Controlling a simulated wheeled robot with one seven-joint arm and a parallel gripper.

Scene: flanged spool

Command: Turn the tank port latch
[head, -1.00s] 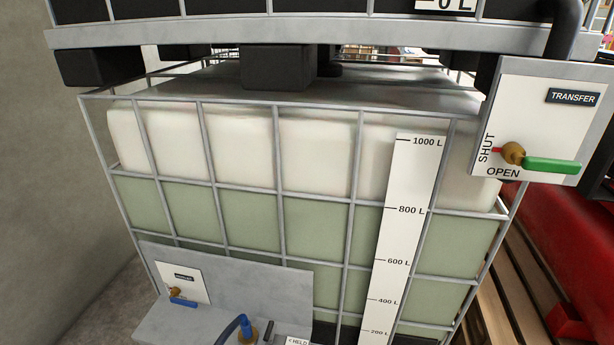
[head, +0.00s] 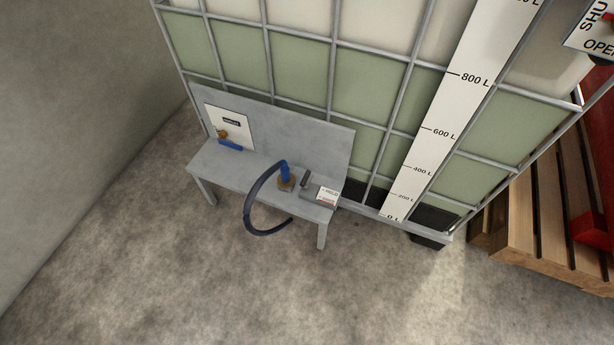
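A grey metal bench (head: 222,168) stands on the floor in front of the tank (head: 300,105). On its top a blue fitting (head: 285,171) sits on a brass port (head: 287,184), and a dark hose (head: 250,207) curves from it over the front edge. A short dark bar (head: 305,180) stands just right of the port, beside a small white label (head: 327,196) too small to read fully. This bar may be the latch; I cannot tell for sure. My gripper is not in view.
A white panel (head: 229,125) with a brass valve and blue handle (head: 230,146) is at the bench's left. A wooden pallet (head: 540,215) is at right. The floor (head: 200,280) in front is clear.

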